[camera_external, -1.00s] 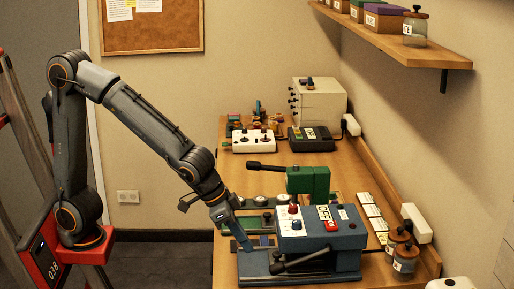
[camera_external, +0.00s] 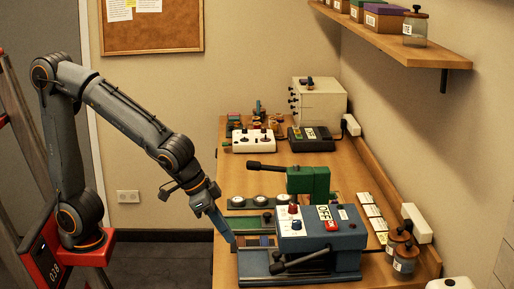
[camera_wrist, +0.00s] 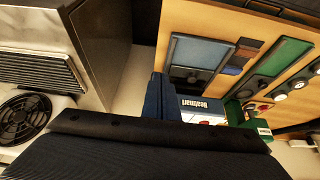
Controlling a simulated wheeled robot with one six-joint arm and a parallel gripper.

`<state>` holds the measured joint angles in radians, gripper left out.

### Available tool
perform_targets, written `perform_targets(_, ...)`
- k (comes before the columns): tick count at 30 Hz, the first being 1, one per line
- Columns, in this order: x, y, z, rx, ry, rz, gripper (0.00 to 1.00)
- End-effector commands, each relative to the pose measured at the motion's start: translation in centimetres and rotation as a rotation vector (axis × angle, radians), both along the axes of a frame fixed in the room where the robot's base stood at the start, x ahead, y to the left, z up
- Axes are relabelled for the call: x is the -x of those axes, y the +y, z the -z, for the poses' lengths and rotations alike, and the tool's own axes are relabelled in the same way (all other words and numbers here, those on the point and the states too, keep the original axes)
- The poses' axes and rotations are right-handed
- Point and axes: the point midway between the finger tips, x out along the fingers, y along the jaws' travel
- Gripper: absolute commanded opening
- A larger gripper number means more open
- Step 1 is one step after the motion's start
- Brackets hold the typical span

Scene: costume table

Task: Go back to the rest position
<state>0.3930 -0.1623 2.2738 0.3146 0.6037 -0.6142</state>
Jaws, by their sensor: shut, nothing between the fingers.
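My gripper (camera_external: 232,243) is shut and empty. In the external view it points down beside the left end of the blue machine (camera_external: 345,238), at the table's left edge. I cannot tell whether it touches anything. The blue machine has a black lever, a red knob and an OFF panel. In the wrist view the dark shape across the bottom hides much of the scene, and the blue machine (camera_wrist: 202,103) shows beyond it.
The green machine (camera_external: 308,181) with a black handle stands behind the blue one. A white control box (camera_external: 253,143) and a cream box (camera_external: 319,103) stand farther back. Jars (camera_external: 404,259) stand at the right. Open floor (camera_external: 165,262) lies left of the wooden table (camera_external: 226,270).

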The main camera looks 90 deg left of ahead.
Motion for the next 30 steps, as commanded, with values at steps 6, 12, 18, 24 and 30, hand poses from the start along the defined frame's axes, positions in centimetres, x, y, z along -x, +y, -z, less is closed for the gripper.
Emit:
perform_targets(6,0.6,1.8,2.3,-0.016,0.047,-0.005,0.00)
perform_targets(12,4.8,8.1,10.3,-0.044,0.234,-0.010,0.00)
perform_targets(18,10.4,12.6,16.4,-0.021,0.397,-0.009,0.00)
perform_targets(24,12.8,13.8,18.3,-0.003,0.450,-0.002,0.00)
perform_targets(30,12.8,13.7,18.3,-0.003,0.450,0.000,0.00)
